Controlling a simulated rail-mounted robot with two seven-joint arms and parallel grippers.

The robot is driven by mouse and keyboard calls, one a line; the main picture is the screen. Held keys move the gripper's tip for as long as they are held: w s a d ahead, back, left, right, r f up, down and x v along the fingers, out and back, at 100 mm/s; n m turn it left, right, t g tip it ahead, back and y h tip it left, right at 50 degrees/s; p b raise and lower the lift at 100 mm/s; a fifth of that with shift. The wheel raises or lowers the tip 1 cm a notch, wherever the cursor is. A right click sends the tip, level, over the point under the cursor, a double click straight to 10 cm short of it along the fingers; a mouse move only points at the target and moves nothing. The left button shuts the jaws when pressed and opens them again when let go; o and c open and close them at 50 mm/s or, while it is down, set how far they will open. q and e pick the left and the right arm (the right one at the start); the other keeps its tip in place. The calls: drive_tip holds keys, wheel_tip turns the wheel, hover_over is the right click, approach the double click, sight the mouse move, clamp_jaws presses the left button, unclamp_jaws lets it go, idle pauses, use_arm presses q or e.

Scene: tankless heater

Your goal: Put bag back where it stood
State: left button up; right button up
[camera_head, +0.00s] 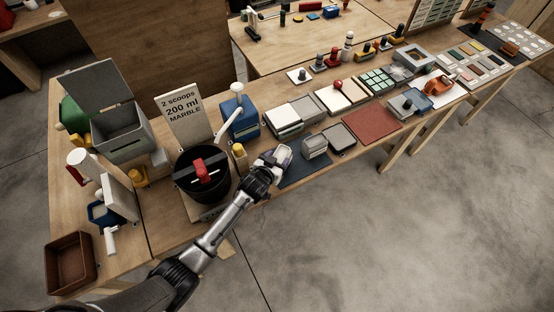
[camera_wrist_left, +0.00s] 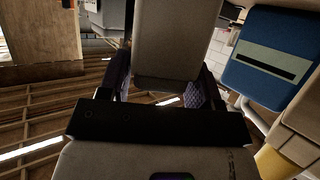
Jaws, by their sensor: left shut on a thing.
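My left gripper (camera_head: 264,170) reaches in over the front of the bench and is shut on a pale bag (camera_head: 282,154) with a purple patch. In the left wrist view the bag (camera_wrist_left: 176,42) appears as a plain grey-beige shape between the two fingers of the gripper (camera_wrist_left: 165,88). The bag is over or by the left end of a dark blue-grey mat (camera_head: 305,168). I cannot tell whether it touches the mat. Its lower part is partly hidden by the gripper. My right gripper is not in view.
A black bucket (camera_head: 188,187) with a red handle piece stands left of the gripper. A blue dispenser (camera_head: 242,122) with a white spout and a yellow bottle (camera_head: 239,155) stand behind. Grey boxes (camera_head: 315,146) sit to the right. A red-brown mat (camera_head: 370,130) is bare.

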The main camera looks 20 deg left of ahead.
use_arm(q)
drive_tip(key=shift+f+b, duration=0.35)
drive_tip(key=shift+f, duration=0.05)
drive_tip(key=o, duration=1.1)
drive_tip(key=shift+o, duration=0.4)
drive_tip(key=shift+f, duration=0.15)
drive_tip(key=shift+s, duration=0.15)
drive_tip(key=shift+s+r, duration=0.25)
drive_tip(key=p+v, duration=0.2)
drive_tip(key=v, duration=1.1)
